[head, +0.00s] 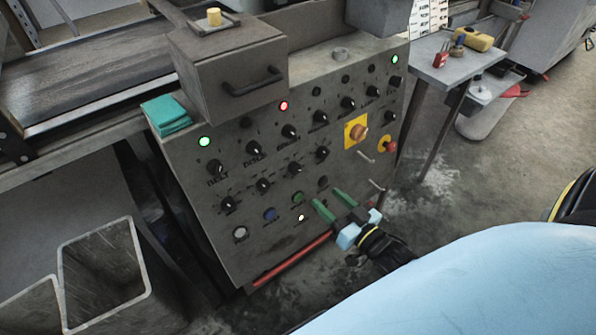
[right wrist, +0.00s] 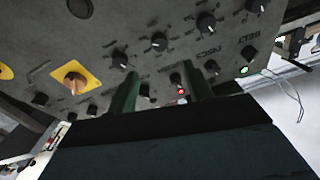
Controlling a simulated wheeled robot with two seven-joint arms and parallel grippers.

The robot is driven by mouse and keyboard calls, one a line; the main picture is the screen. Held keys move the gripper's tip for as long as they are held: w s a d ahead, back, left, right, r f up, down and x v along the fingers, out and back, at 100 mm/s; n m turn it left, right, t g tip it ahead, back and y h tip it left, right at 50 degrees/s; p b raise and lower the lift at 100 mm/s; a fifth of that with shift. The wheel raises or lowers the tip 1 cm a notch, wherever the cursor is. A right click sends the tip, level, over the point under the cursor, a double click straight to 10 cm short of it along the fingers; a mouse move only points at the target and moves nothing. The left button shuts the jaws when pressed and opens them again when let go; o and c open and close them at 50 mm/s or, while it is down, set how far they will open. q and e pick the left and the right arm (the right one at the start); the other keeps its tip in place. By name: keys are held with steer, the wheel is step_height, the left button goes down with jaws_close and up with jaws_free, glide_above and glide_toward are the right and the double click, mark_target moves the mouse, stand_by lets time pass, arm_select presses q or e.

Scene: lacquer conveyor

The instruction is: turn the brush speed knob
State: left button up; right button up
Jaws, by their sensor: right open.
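My left gripper is not in view.
A yellow-backed rotary switch (head: 359,133) and a red button (head: 389,146) sit at the panel's right. Metal handles (head: 366,158) stick out below them. A drawer box (head: 230,75) overhangs the panel's top left. A side table (head: 450,68) stands at the back right.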

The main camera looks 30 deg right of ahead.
mark_target(297, 170)
steer(key=w, duration=0.3)
steer(key=w+b, duration=0.1)
steer(key=w, duration=0.2)
steer(key=w+a+b, duration=0.1)
steer(key=w, duration=0.2)
steer(key=shift+w+f, duration=0.1)
steer(key=shift+w, duration=0.25)
arm_select(q)
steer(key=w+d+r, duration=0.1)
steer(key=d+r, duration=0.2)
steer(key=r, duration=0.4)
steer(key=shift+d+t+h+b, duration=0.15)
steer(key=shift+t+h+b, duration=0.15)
steer(key=shift+b, duration=0.05)
arm_select(e)
steer(key=shift+w+a, duration=0.1)
steer(key=shift+w, duration=0.6)
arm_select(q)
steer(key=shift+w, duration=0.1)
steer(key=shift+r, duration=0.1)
arm_select(e)
steer(key=c, duration=1)
